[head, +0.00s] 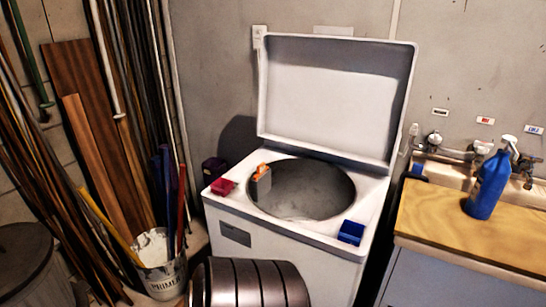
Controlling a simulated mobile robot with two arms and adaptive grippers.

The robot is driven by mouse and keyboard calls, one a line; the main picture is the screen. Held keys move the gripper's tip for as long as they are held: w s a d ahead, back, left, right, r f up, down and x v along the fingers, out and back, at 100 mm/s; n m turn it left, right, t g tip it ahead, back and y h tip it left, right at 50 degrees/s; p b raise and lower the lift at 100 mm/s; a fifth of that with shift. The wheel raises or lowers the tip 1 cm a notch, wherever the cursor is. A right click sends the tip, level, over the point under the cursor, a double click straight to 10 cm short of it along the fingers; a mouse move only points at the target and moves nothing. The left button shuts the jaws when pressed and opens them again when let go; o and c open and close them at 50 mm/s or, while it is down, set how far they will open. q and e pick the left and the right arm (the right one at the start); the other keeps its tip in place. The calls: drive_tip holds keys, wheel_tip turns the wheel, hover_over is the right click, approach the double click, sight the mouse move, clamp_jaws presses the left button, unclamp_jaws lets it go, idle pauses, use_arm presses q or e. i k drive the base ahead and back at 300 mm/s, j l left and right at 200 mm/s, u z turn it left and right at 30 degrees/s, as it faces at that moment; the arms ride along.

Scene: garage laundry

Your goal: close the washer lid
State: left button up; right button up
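The washer (233,235) is a white top-loader in the middle of the head view. Its lid (333,92) stands open, raised upright at the back and leaning slightly towards the wall. The round tub opening (310,190) is uncovered and grey inside. A grey and orange item (262,180) shows at the left edge of the opening. A red box (223,187) sits on the washer top at the left, and a blue box (351,232) at the front right corner. Neither gripper is in view, and nothing touches the lid.
A dark ribbed metal shape (250,284) rises in front of the washer; I cannot tell what it is. A white bucket (161,272) and leaning boards (95,150) stand left. A wooden counter (446,224) with a blue bottle (487,184) and sink (445,173) stands right.

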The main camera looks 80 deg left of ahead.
sight(331, 90)
drive_tip(key=u, duration=1.85)
